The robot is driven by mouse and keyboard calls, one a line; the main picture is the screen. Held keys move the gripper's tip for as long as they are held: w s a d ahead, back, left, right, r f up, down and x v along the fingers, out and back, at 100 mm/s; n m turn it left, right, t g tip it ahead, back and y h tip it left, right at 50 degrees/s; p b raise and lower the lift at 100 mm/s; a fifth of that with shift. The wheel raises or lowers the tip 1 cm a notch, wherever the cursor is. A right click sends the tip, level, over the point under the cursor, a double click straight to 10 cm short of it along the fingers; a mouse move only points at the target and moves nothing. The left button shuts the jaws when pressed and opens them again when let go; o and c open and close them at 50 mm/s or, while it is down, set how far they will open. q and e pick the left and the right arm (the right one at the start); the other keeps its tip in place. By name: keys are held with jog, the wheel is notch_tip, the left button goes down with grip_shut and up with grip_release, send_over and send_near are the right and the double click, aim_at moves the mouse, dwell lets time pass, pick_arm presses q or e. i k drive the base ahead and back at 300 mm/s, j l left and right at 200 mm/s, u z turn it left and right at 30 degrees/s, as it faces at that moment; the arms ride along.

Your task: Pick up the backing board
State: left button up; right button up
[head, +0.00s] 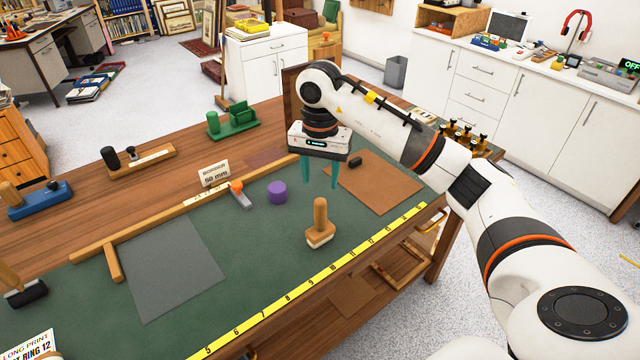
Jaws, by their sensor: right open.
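A flat brown board (378,188), which looks like the backing board, lies on the green work mat (262,245) at the right of the table. A small dark block (355,162) rests on its far part. My right gripper (320,184) hangs with its teal fingers pointing down, apart and empty, over the left edge of the board in the picture. Its exact height above the board is hard to tell. The right wrist covers a little of the area behind the board. My left gripper is out of view.
A grey sheet (165,268) lies on the mat at left. A yellow ruler (312,283) runs along the front edge. Several small black-and-brass items (465,135) stand behind the arm.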

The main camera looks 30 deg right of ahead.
aim_at(380, 185)
jog(key=z, duration=1.4)
